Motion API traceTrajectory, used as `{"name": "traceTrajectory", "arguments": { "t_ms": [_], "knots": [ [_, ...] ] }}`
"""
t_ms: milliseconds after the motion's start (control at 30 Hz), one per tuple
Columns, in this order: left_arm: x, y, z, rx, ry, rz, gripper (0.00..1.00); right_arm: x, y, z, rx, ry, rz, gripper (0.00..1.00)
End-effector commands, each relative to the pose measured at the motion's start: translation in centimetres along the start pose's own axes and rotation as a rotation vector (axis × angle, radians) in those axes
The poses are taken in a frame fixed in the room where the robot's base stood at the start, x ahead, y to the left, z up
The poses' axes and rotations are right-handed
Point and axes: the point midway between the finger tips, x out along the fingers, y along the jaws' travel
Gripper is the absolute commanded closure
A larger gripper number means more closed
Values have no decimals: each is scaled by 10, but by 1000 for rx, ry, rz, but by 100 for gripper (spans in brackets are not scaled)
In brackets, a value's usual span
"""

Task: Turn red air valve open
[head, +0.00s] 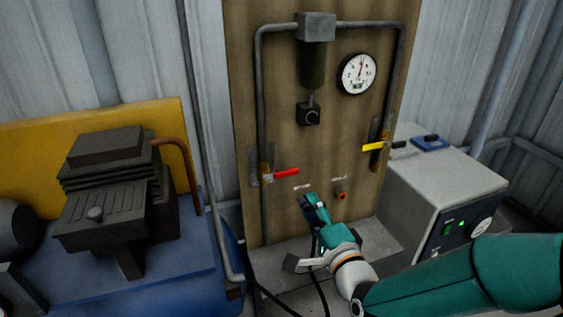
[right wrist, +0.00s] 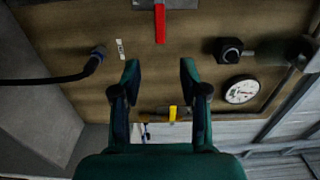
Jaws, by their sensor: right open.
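The red valve handle (head: 286,174) sticks out to the right, roughly level, from the left pipe on the brown board. It also shows at the top of the right wrist view (right wrist: 160,22), roughly in line with the gap between my fingers. My right gripper (head: 311,203) is in front of the board, below and slightly right of the red handle, apart from it. In the right wrist view its two fingers (right wrist: 160,72) are spread with nothing between their tips. My left gripper is not in view.
A yellow handle (head: 374,147) is on the right pipe, below a round gauge (head: 359,73). A black regulator knob (head: 308,115) hangs centrally. A grey box (head: 440,185) stands right of the board. A dark machine (head: 112,190) stands on a blue surface at left.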

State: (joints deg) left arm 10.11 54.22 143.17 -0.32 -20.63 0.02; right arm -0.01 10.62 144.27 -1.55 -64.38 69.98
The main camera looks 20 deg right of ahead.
Motion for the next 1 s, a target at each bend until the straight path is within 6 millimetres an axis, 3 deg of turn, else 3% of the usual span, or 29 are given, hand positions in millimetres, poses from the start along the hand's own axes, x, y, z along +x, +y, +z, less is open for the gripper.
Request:
{"name": "traceTrajectory", "arguments": {
  "t_ms": [33, 167, 233, 700, 1000],
  "knots": [
    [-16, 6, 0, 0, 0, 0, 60, 2, -6, 0, 2, -1, 7, 56],
    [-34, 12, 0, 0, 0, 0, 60, 5, -5, 1, 11, -7, 7, 56],
    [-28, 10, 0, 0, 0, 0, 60, 23, 1, 1, 9, -6, -1, 56],
    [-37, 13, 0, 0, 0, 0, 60, 120, 1, 3, 11, -8, -1, 56],
    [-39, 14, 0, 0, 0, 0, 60, 144, 1, 4, 11, -9, -1, 56]
  ]
}}
